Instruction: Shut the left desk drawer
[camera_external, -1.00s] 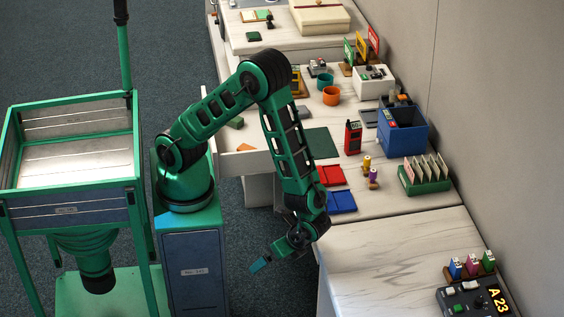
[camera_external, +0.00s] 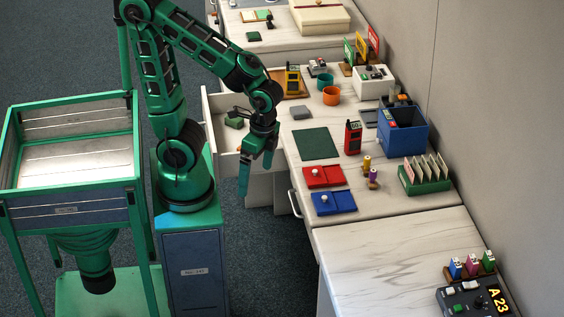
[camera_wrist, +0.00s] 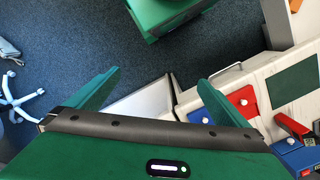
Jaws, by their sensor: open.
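The left desk drawer (camera_external: 209,122) is pulled out from the desk, toward my base, with a green item (camera_external: 234,122) inside. My gripper (camera_external: 256,175) points down at the drawer's near side in the outside view, covering part of it. Whether it touches the drawer I cannot tell. Its jaws are spread and hold nothing. In the wrist view the green fingers (camera_wrist: 158,77) stand apart over floor and a pale panel. Part of the open drawer (camera_wrist: 277,24) shows at that view's upper right, with an orange item (camera_wrist: 295,5).
A drawer handle (camera_external: 294,204) is on the desk front nearer the camera. The desktop holds a green mat (camera_external: 317,144), a red tray (camera_external: 323,176), a blue tray (camera_external: 334,203) and a red handheld device (camera_external: 352,137). Carpeted floor (camera_external: 256,250) lies open between my base and the desks.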

